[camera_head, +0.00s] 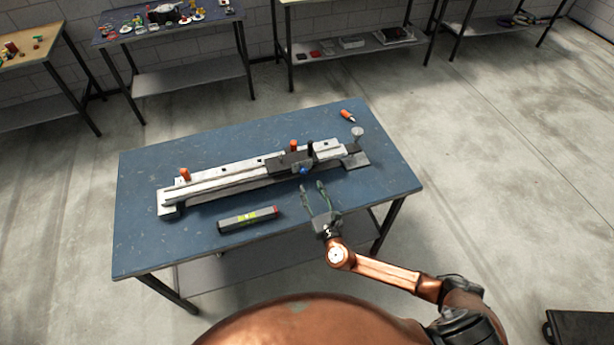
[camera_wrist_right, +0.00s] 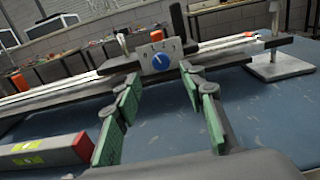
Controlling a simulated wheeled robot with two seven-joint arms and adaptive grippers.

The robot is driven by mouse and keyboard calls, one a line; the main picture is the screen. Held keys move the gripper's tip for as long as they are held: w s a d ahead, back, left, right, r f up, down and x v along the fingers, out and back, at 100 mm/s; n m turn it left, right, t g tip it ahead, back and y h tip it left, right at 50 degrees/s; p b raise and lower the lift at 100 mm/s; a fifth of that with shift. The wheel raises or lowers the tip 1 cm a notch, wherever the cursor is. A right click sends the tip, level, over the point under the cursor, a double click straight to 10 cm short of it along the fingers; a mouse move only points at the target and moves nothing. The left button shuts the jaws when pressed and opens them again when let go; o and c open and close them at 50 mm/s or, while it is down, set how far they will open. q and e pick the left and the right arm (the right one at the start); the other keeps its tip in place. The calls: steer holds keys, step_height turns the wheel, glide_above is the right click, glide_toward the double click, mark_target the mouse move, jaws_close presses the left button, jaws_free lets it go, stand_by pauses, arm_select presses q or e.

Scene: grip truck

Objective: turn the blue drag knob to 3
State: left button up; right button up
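The blue drag knob (camera_head: 304,170) sits on the front face of a dark carriage (camera_head: 284,162) on a long rail track on the blue table. In the right wrist view the knob (camera_wrist_right: 161,61) is on a grey dial plate (camera_wrist_right: 159,48), with a white pointer mark tilted to the upper left. The dial's numbers are too small to read. My right gripper (camera_head: 318,190) is open and empty in front of the knob, apart from it. In the right wrist view its green-padded fingers (camera_wrist_right: 165,88) stand wide on either side, with the knob between and beyond them. My left gripper is not in view.
A grey box with a red end (camera_head: 248,218) lies on the table left of my right gripper. Orange clamps (camera_head: 185,174) stand along the rail track. An orange-tipped object (camera_head: 347,115) lies at the back right. The table's front right is clear.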

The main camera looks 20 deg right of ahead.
mark_target(305, 173)
steer(key=w, duration=0.6)
steer(key=shift+w+a, duration=0.1)
steer(key=shift+w, duration=0.25)
steer(key=shift+c, duration=0.4)
steer(key=c, duration=0.9)
steer(key=shift+d, duration=0.2)
jaws_close()
steer(key=shift+a+b, duration=0.15)
steer(key=shift+b, duration=0.15)
